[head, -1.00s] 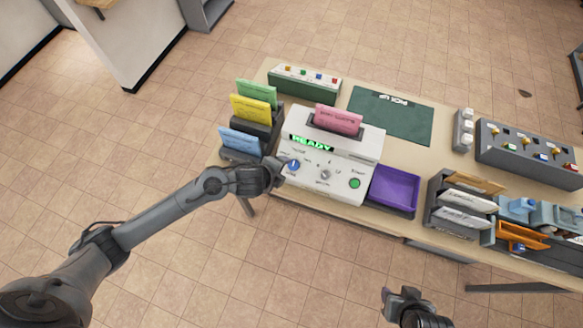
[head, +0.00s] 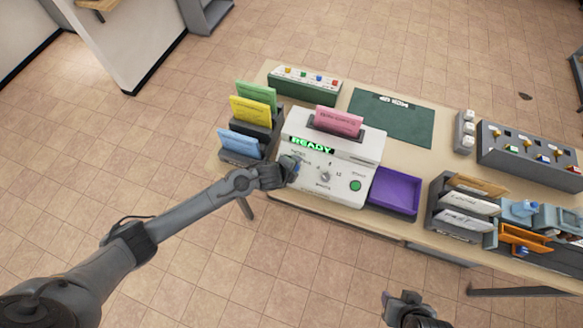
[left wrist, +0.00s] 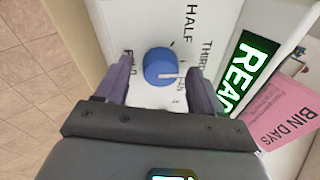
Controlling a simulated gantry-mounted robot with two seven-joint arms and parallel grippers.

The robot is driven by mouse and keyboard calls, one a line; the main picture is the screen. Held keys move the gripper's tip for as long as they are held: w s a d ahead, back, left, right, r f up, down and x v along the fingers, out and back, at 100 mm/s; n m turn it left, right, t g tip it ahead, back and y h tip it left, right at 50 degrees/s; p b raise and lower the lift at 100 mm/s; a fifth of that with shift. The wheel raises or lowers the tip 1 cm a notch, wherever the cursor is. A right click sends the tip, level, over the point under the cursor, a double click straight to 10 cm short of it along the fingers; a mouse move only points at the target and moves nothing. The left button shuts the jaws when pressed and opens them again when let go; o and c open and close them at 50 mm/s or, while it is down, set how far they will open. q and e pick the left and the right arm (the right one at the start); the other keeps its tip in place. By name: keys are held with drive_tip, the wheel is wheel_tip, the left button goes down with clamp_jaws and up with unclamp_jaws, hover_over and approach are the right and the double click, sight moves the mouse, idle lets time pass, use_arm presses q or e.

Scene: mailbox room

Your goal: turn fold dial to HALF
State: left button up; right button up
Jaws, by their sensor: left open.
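The white folding machine (head: 340,152) stands on the table with a green READY display (head: 312,145).
A grey selector knob (head: 325,177) and green button (head: 355,186) are right of the dial. A purple tray (head: 396,192) stands right of the machine. Coloured cards in holders (head: 240,142) stand close on the left. A pink card (head: 339,121) is in the machine's top.

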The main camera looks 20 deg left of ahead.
use_arm(q)
drive_tip(key=c, duration=1)
drive_tip(key=shift+c, duration=0.2)
drive_tip(key=shift+n, duration=0.3)
drive_tip(key=shift+r+n+p, duration=0.1)
drive_tip(key=shift+n+p, duration=0.25)
drive_tip(key=shift+n, duration=0.25)
drive_tip(key=n+p, duration=0.1)
drive_tip(key=n, duration=0.3)
drive_tip(key=shift+d+n+t+y, duration=0.15)
drive_tip(key=shift+n+t+y, duration=0.15)
drive_tip(key=shift+t, duration=0.1)
drive_tip(key=n+p, duration=0.2)
drive_tip(key=n, duration=0.2)
drive_tip(key=shift+n+y, duration=0.3)
drive_tip(key=shift+n, duration=0.6)
